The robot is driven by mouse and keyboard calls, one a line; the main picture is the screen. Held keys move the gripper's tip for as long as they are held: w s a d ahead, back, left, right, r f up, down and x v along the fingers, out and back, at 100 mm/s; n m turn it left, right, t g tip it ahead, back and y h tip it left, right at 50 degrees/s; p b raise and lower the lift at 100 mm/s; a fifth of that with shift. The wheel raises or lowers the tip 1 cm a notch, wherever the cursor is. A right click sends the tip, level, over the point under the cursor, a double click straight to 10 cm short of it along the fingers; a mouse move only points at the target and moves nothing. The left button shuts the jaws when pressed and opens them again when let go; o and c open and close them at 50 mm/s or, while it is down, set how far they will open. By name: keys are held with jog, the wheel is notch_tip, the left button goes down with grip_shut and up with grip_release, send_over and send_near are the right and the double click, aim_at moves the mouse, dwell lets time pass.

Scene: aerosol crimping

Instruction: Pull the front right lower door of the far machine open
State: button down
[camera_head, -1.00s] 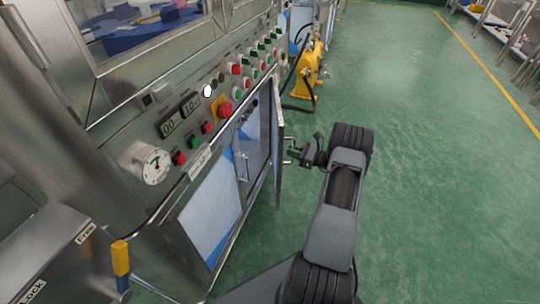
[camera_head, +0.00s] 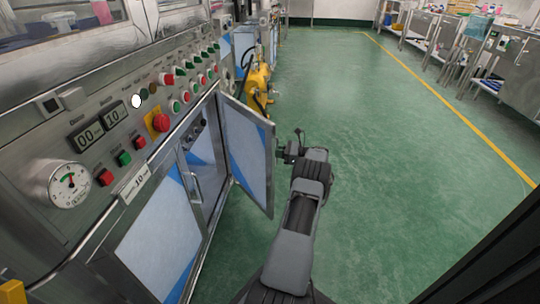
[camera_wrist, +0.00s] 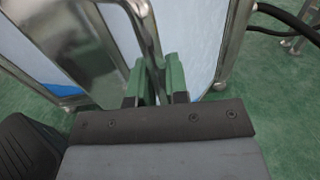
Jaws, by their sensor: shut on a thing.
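The right lower door (camera_head: 248,155) of the machine stands wide open, swung out from the front, with its blue and white inner face towards the head camera. My gripper (camera_head: 287,150) is at the far side of the door, by its free edge. In the wrist view, the green fingers of my gripper (camera_wrist: 161,80) are closed on the door's metal bar handle (camera_wrist: 148,38). The handle is hidden behind the door in the head view. The left lower door (camera_head: 162,235) is shut, with its own upright handle (camera_head: 195,186).
A control panel with several buttons and a round gauge (camera_head: 69,187) is above the doors. A yellow device (camera_head: 259,85) with dark hoses stands on the floor beyond the open door. The green floor to the right is clear up to the benches (camera_head: 450,50).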

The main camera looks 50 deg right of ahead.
dwell(0.3)
jog(key=c, duration=1.1)
grip_release()
jog(key=shift+p+v, duration=1.05)
jog(key=shift+v, duration=5.85)
jog(key=shift+c, duration=0.2)
